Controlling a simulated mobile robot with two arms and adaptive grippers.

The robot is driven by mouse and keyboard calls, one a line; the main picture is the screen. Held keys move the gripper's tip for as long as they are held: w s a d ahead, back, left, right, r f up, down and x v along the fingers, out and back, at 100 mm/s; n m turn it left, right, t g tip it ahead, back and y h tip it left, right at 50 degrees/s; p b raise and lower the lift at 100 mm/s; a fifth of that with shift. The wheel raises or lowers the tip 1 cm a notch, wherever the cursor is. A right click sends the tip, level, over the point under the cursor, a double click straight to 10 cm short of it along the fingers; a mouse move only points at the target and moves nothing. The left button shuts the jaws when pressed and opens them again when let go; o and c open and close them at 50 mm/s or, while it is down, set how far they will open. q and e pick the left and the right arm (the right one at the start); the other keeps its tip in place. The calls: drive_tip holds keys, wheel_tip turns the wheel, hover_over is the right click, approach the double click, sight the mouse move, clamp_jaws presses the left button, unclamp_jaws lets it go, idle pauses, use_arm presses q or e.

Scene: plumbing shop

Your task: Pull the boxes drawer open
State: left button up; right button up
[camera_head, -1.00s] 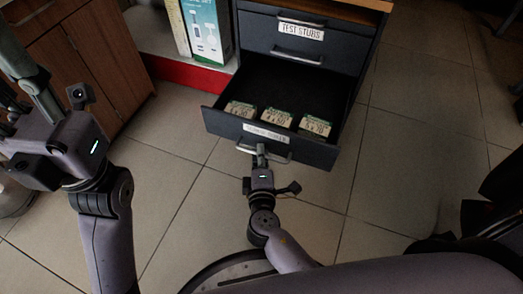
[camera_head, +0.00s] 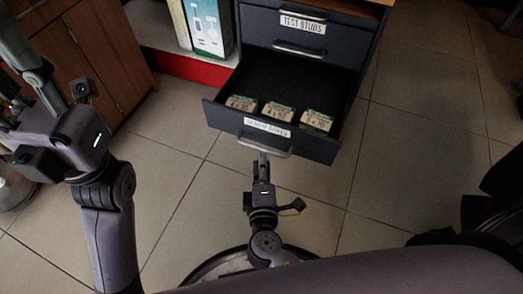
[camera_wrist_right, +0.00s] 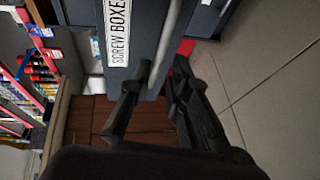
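The dark drawer labelled "Screw Boxes" (camera_head: 222,119) stands pulled out at the bottom of the cabinet, with a few small boxes (camera_head: 278,111) inside. Its light bar handle (camera_head: 265,149) runs across the front; in the right wrist view the handle (camera_wrist_right: 172,38) reaches down between my fingertips. My right gripper (camera_head: 262,158) is just in front of the handle. In the right wrist view its fingers (camera_wrist_right: 162,72) are spread apart, with a gap beside the bar. My left gripper (camera_head: 12,100) is at the left edge, away from the drawer; its finger gap is unclear.
Above is a shut drawer labelled "Test Stubs" (camera_head: 302,48). A boxed product (camera_head: 207,27) stands on a red-edged shelf to the left, beside a wooden cabinet (camera_head: 108,60). Tiled floor (camera_head: 400,150) is clear to the right.

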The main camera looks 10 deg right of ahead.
drive_tip(key=v, duration=0.6)
idle(0.4)
